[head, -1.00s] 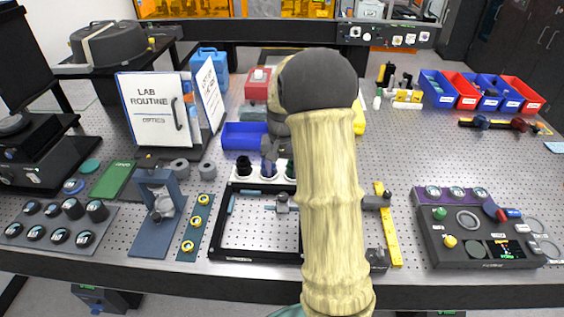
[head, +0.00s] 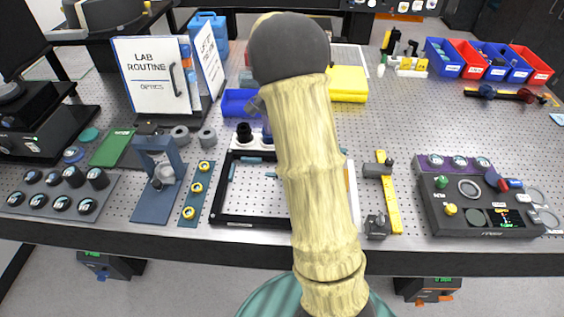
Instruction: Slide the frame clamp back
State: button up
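The black rectangular frame (head: 250,221) lies flat on the perforated bench, left of centre, with its right part hidden behind my arm. Small teal bars (head: 251,160) show along its inside. The grey clamp seen inside the frame earlier is now hidden by my arm. Right of the arm, a yellow rail (head: 391,205) has a grey clamp-like block (head: 376,171) at its upper part and another dark block (head: 377,226) near its lower end. I cannot tell which block is the frame clamp. My gripper is not visible; my padded arm covers the centre.
A blue-grey stand (head: 155,200) and a strip with yellow rings (head: 197,193) are left of the frame. A control box (head: 480,205) stands at the right. A lab binder (head: 150,75), yellow block (head: 347,82) and coloured bins (head: 483,65) stand behind.

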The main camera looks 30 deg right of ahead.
jog(key=w+a+m+h, duration=0.1)
jog(key=m, duration=0.3)
jog(key=a+m+h+b, duration=0.1)
jog(key=a+m, duration=0.1)
jog(key=m, duration=0.2)
jog(key=w+a+m+g+h+b, duration=0.1)
jog(key=a+m, duration=0.1)
jog(key=m, duration=0.3)
jog(key=shift+w+a+r, duration=0.15)
jog(key=shift+w+r, duration=0.15)
jog(key=shift+r, duration=0.05)
jog(key=p+x, duration=0.2)
jog(key=x, duration=1.5)
jog(key=shift+s+f, duration=0.2)
jog(key=shift+c, duration=0.2)
